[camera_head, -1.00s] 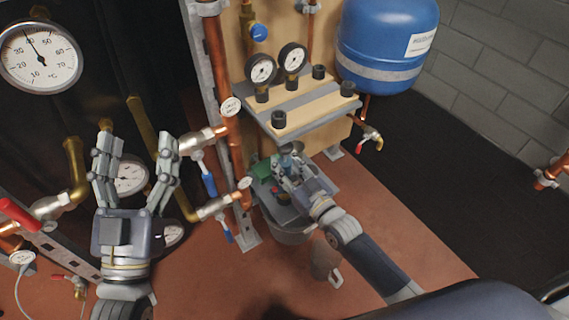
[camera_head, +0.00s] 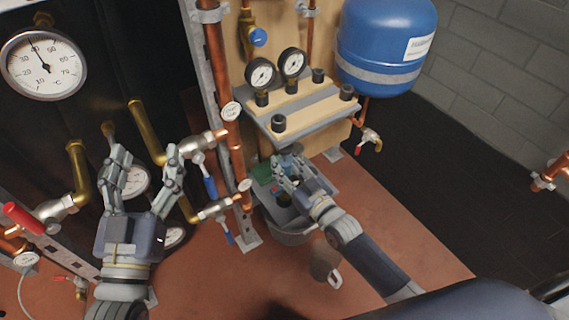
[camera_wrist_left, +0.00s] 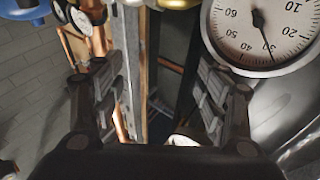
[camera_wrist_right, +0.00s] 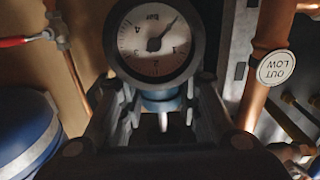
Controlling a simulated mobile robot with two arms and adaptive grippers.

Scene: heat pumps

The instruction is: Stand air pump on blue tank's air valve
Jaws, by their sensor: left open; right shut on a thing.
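The blue tank (camera_head: 385,38) hangs at the upper right of the head view, with a grey band and a white label. It also shows at the left of the right wrist view (camera_wrist_right: 25,135). I cannot make out its air valve. My right gripper (camera_head: 287,166) is shut on a small blue piece below the shelf, left of and lower than the tank. In the right wrist view a round bar gauge sits above this blue neck, and together they look like the air pump (camera_wrist_right: 160,100). My left gripper (camera_head: 145,155) is open and empty at the left, before the pipes.
A shelf (camera_head: 300,108) with two gauges and several black caps is above my right gripper. A grey container (camera_head: 290,237) with a green item is beneath it. A copper pipe (camera_head: 222,60) and valves stand between my grippers. Red floor is open at lower right.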

